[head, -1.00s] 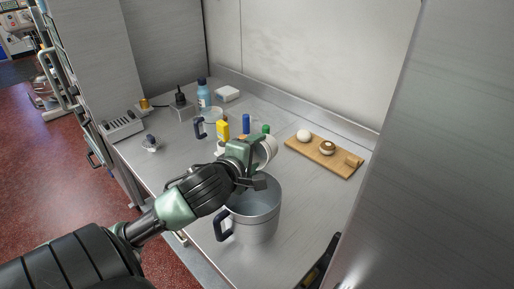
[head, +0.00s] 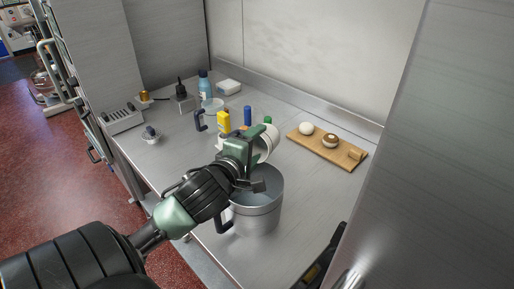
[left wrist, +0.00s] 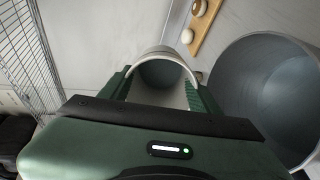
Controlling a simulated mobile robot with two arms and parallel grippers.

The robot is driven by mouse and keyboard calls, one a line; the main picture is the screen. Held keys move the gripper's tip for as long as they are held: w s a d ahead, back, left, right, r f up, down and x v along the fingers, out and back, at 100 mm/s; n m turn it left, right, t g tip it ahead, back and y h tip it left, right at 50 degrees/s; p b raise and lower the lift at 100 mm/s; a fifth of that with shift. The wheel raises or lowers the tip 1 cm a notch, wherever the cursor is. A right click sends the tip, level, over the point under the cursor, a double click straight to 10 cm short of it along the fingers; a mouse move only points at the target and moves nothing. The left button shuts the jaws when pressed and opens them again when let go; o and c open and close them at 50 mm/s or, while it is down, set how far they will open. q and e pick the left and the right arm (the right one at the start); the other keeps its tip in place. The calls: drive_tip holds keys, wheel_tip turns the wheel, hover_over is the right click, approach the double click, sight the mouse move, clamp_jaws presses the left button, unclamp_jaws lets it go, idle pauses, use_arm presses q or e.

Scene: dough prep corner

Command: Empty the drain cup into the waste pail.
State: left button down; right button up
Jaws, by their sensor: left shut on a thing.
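My left gripper (head: 250,158) is shut on a white cup (head: 267,143), taken as the drain cup, and holds it tilted above the far rim of the pail. In the left wrist view the cup (left wrist: 165,73) sits between the green fingers (left wrist: 160,92), its grey inside partly showing. I cannot tell whether anything is in it. The grey metal waste pail (head: 259,214) stands on the counter with a dark handle on its left. The pail also fills the right of the left wrist view (left wrist: 262,85), the cup beside its opening. My right gripper does not show.
A wooden board (head: 325,149) with small round items lies right of the cup on the steel counter (head: 180,178). Yellow (head: 224,122) and blue (head: 247,116) bottles stand behind the gripper. A tall steel panel (head: 430,150) closes off the right.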

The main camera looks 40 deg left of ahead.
use_arm(q)
drive_tip(key=shift+s+f+t+y+b, duration=0.35)
drive_tip(key=shift+t+b, duration=0.55)
drive_tip(key=shift+b, duration=0.45)
drive_tip(key=shift+w, duration=0.1)
idle(1.0)
drive_tip(key=shift+r+p, duration=0.15)
drive_tip(key=shift+p, duration=0.15)
drive_tip(key=g+p, duration=0.2)
drive_tip(key=p, duration=0.6)
drive_tip(key=r+g+h+p, duration=0.1)
drive_tip(key=g+p, duration=0.1)
drive_tip(key=p, duration=0.6)
drive_tip(key=shift+r+h, duration=0.2)
drive_tip(key=shift+h, duration=0.05)
drive_tip(key=shift+f+g+p, duration=0.1)
drive_tip(key=shift+g+p, duration=0.3)
drive_tip(key=shift+p, duration=0.05)
drive_tip(key=shift+d+f, duration=0.1)
drive_tip(key=shift+f, duration=0.1)
